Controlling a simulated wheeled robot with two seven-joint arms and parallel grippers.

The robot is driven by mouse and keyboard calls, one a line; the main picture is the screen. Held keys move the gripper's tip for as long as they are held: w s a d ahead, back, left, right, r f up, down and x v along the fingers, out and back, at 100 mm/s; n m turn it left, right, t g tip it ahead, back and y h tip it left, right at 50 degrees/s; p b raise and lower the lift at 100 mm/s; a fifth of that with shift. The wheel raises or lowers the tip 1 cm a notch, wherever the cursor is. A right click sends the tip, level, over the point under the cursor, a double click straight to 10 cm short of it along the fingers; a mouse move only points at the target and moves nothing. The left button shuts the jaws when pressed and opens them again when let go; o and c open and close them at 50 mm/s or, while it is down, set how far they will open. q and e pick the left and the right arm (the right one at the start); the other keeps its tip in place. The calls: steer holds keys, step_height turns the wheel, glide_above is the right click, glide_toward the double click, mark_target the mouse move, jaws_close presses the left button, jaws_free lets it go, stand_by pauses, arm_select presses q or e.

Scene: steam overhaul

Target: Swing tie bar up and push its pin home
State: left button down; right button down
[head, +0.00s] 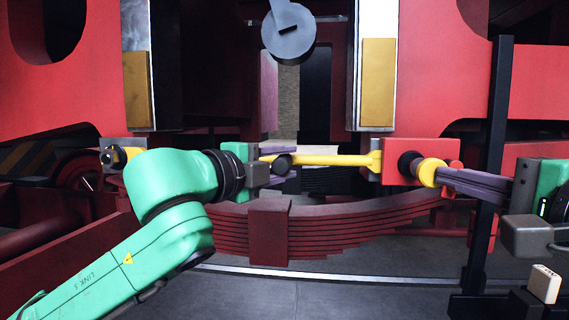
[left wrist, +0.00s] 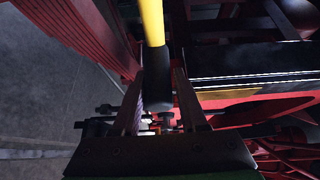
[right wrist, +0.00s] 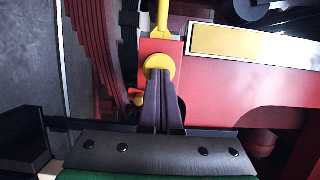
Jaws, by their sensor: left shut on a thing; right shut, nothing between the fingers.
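The yellow tie bar (head: 330,160) lies nearly level across the middle in the head view, running from my left gripper to the red block (head: 393,148) at right. My left gripper (head: 284,161) is shut on the bar's black end, which shows between its fingers in the left wrist view (left wrist: 157,85). A yellow round pin head (head: 430,172) stands out from the red block; it also shows in the right wrist view (right wrist: 160,67). My right gripper (head: 447,176) is shut and empty, its fingertips at the pin head, seemingly touching it. How deep the pin sits is hidden.
A dark red leaf spring (head: 340,232) curves below the bar. A black upright post (head: 490,170) stands close to my right gripper. A grey round part (head: 288,35) hangs above.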

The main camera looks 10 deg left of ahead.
arm_select(q)
steer(key=shift+s+a+r+t, duration=0.2)
steer(key=shift+r+t, duration=0.1)
steer(key=shift+r, duration=0.3)
steer(key=shift+w, duration=0.1)
steer(key=shift+c, duration=2)
jaws_free()
steer(key=shift+d, duration=0.1)
steer(key=shift+s+f, duration=0.2)
arm_select(e)
steer(key=v, duration=0.5)
steer(key=shift+d+r, duration=0.1)
steer(key=shift+d, duration=0.15)
arm_select(q)
steer(key=shift+s+a, duration=0.15)
steer(key=shift+a, duration=0.15)
steer(key=v, duration=0.8)
steer(key=shift+s, duration=0.15)
